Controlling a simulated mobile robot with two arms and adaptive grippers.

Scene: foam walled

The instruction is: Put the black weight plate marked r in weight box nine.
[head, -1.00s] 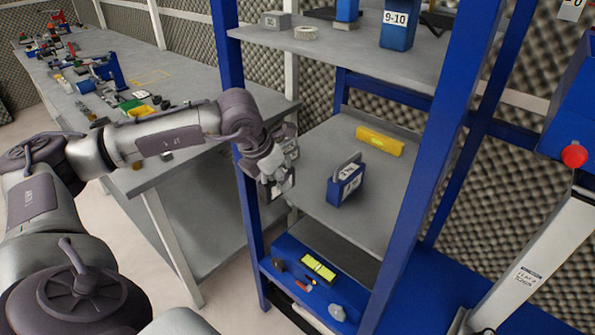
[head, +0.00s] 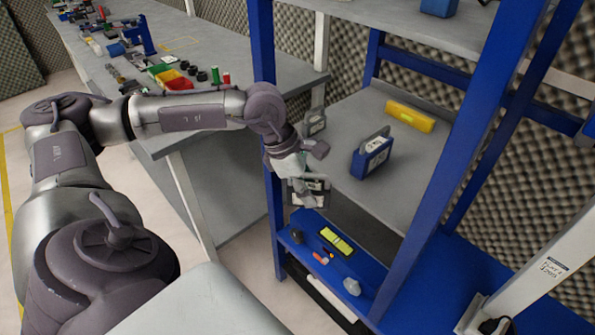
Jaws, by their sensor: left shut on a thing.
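My left gripper (head: 303,182) reaches in front of the shelf rack, just left of the middle shelf's front edge. It is shut on a dark plate (head: 318,186) with a pale label; the fingers cover part of it and its letter is unreadable. A blue box (head: 372,158) stands on the middle shelf (head: 400,190), right of the gripper, with a grey plate standing up in its top. Its label is too small to read. Another blue box (head: 438,7) on the upper shelf is cut off at the top. My right gripper is out of view.
A grey block (head: 314,124) stands at the shelf's left end, a yellow bar (head: 410,116) at its back. The rack's blue left post (head: 266,60) is close to my left forearm. Small items lie on the blue lower shelf (head: 365,272). A workbench (head: 215,55) stands left.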

